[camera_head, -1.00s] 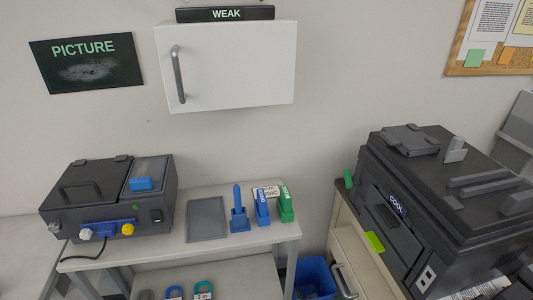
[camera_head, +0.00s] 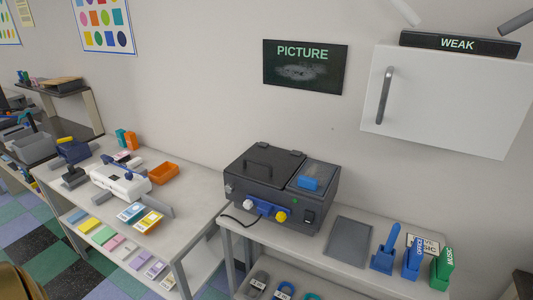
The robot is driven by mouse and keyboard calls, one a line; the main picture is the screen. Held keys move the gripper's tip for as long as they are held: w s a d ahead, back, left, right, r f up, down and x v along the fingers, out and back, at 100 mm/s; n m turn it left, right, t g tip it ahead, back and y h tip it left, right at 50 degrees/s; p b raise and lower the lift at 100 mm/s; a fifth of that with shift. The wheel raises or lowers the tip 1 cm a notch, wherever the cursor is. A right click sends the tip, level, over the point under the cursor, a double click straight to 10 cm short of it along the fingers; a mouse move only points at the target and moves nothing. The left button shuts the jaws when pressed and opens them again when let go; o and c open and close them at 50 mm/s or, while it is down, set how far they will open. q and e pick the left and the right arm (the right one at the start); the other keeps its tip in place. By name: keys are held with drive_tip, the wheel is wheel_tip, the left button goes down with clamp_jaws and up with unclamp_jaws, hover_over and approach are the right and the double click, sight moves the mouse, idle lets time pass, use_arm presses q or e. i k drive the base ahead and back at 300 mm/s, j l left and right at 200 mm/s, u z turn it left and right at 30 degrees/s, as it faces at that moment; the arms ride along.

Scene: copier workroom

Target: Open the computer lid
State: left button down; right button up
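A dark grey box-shaped machine (camera_head: 280,190) stands on a pale table at the middle of the view. Its lid (camera_head: 264,166) has a dark handle on top and looks shut. A blue block (camera_head: 308,183) sits on its right top panel, and blue, white and yellow knobs are on its front. I cannot tell whether this machine is the computer; no other plain computer shows. Neither of my grippers is in view.
A grey tray (camera_head: 348,241), a blue stamp-like tool (camera_head: 385,250) and blue and green holders stand to the machine's right. A white wall cabinet (camera_head: 447,100) hangs above. At left, another table (camera_head: 195,192) carries a white device, an orange bin (camera_head: 163,173) and small boxes.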

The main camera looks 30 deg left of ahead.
sight(262, 163)
drive_tip(key=u, duration=1.05)
